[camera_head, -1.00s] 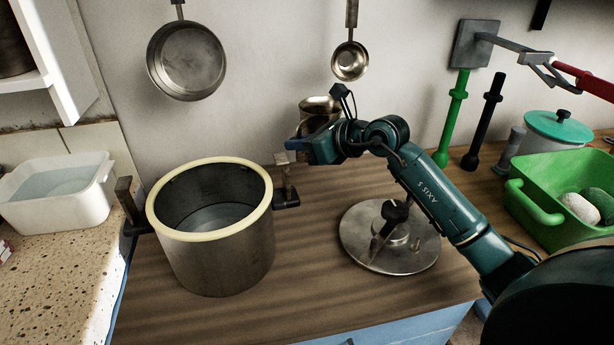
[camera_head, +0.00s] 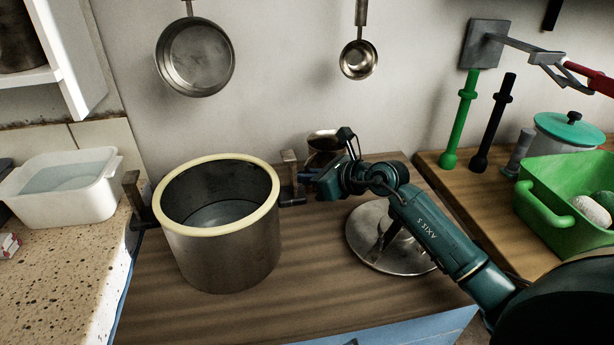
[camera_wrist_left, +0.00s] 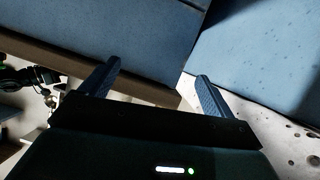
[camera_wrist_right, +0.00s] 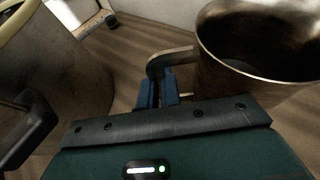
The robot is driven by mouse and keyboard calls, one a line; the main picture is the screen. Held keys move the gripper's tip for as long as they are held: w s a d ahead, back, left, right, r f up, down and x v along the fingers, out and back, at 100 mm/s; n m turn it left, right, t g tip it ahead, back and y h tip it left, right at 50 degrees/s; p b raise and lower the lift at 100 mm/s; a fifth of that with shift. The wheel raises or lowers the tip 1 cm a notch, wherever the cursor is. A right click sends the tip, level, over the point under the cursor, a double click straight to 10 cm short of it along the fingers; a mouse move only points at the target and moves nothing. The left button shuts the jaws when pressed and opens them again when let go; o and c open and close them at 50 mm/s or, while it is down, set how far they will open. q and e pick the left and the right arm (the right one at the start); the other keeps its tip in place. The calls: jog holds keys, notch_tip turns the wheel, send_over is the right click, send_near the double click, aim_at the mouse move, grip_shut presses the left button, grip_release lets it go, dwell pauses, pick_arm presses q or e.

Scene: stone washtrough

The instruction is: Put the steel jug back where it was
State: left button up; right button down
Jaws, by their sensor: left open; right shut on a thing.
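The steel jug (camera_head: 324,141) is at the back of the wooden worktop, right of the big pot and partly hidden behind my right gripper (camera_head: 308,178). In the right wrist view the jug (camera_wrist_right: 262,62) looks upright, and its handle (camera_wrist_right: 167,57) is between the blue fingers of my right gripper (camera_wrist_right: 157,92), which is shut on it. Its base is hidden, so I cannot tell whether it touches the wood. My left gripper (camera_wrist_left: 154,86) is open and empty in the left wrist view, near blue cabinet surfaces; it is not in the head view.
The big pot (camera_head: 222,255) stands close left of the jug. A steel lid (camera_head: 372,252) lies beneath my right arm. A pan (camera_head: 195,57) and ladle (camera_head: 358,60) hang on the wall. A white tub (camera_head: 65,195) is left, a green basin (camera_head: 560,215) right.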

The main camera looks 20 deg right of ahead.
jog(key=c, duration=1.6)
grip_release()
jog(key=shift+f, duration=0.1)
jog(key=v, duration=1.2)
